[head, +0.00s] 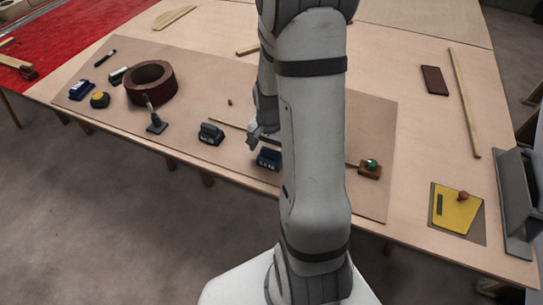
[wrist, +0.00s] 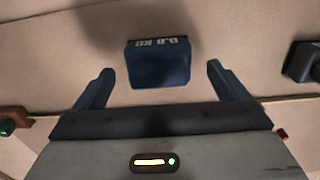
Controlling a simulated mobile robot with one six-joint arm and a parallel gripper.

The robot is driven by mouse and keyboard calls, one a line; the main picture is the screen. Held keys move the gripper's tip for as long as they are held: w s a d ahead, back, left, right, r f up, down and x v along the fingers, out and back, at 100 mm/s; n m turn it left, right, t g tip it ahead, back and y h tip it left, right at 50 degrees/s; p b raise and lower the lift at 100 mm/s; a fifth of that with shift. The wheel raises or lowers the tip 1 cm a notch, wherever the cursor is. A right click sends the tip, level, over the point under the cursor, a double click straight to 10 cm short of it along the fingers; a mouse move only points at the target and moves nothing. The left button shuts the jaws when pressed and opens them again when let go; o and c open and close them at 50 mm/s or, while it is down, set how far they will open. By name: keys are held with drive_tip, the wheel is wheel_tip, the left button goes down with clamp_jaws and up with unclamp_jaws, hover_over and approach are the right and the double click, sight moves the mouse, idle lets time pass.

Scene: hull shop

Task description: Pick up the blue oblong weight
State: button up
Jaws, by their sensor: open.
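The blue oblong weight (wrist: 159,66) lies on the tan board in the wrist view, with white lettering on its far edge. My gripper (wrist: 160,80) is open, with one finger to the left of the weight and one to the right, both apart from it. In the head view the blue weight (head: 268,159) shows just left of my arm, which hides part of it. My gripper (head: 262,140) is largely hidden there too, close above the weight.
A dark grey weight (head: 210,133) stands to the left; it shows at the right of the wrist view (wrist: 303,62). A thin wooden strip (head: 228,125) lies behind the weights. A block with a green knob (head: 370,168) lies to the right. A brown ring (head: 151,82) stands farther left.

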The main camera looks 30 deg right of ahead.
drive_tip(key=shift+f, duration=0.9)
drive_tip(key=c, duration=1.7)
